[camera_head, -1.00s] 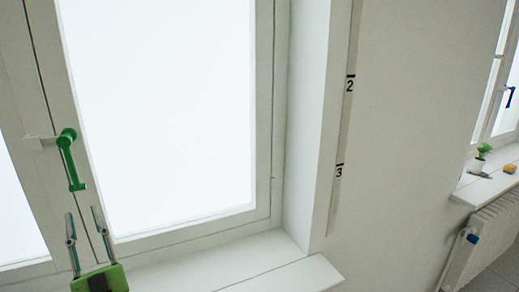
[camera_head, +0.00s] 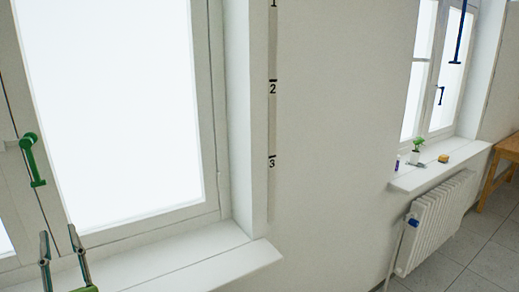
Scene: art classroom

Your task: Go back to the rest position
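My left gripper (camera_head: 61,257) shows at the bottom left, in front of the near window's lower frame. Its two fingers point up and stand apart, with nothing between them. Only the fingers and a strip of its green body show. A green window handle (camera_head: 34,160) sits on the frame of the near window (camera_head: 120,110), above and left of the gripper and apart from it. My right gripper is out of view.
The near windowsill (camera_head: 190,268) is bare. A second window stands at the right, its sill (camera_head: 432,172) holding a small potted plant (camera_head: 418,145) and a yellow sponge-like block (camera_head: 444,158). A white radiator (camera_head: 435,223) is below it. A wooden table (camera_head: 500,165) and tiled floor show at far right.

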